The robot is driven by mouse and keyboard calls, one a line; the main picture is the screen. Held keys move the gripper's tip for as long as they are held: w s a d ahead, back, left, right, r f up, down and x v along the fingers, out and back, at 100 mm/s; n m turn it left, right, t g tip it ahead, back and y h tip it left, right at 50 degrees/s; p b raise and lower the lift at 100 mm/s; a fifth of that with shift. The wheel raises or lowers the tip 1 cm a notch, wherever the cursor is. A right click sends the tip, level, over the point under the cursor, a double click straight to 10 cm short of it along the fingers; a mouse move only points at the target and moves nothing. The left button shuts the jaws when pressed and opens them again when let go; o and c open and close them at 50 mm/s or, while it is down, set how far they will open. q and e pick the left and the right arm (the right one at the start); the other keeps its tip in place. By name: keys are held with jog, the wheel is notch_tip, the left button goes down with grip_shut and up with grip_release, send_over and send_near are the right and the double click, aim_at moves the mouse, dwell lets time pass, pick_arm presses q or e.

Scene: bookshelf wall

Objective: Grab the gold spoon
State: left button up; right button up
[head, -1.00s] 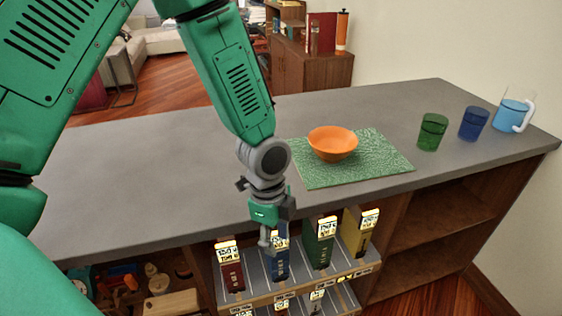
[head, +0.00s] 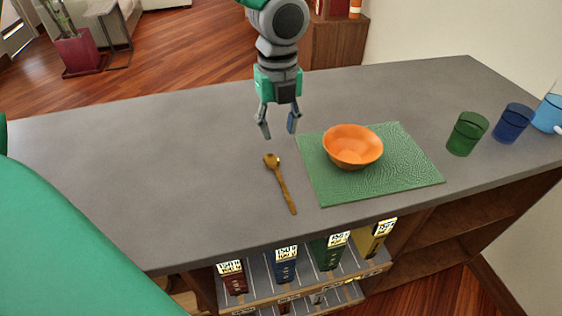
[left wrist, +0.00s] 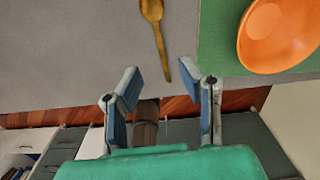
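A gold spoon (head: 280,184) lies on the grey counter just left of the green mat, its bowl toward the far side. It also shows in the left wrist view (left wrist: 156,32), ahead of the fingertips. My left gripper (head: 278,133) is open and empty above the counter, pointing down, beyond the spoon's bowl end in the head view. Both of its fingers show apart in the left wrist view (left wrist: 159,80). My right gripper is not in view.
An orange bowl (head: 352,146) sits on the green mat (head: 411,178) right of the spoon. A green cup (head: 467,133), a blue cup (head: 512,123) and a light blue mug (head: 549,114) stand at the right. The counter's left side (head: 120,175) is clear.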

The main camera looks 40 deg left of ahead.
pick_arm(q)
send_over(279, 173)
jog(key=f, duration=0.7)
jog(key=shift+s+a+f, duration=0.15)
jog(key=shift+a+f, duration=0.15)
jog(key=shift+d+f, duration=0.25)
jog(key=shift+f, duration=0.2)
notch_tip(279, 173, down, 4)
jog(key=shift+f, duration=0.2)
jog(key=shift+a+f, duration=0.15)
jog(key=shift+f, duration=0.15)
grip_shut()
jog(key=shift+d+r, duration=0.1)
jog(key=shift+d, duration=0.1)
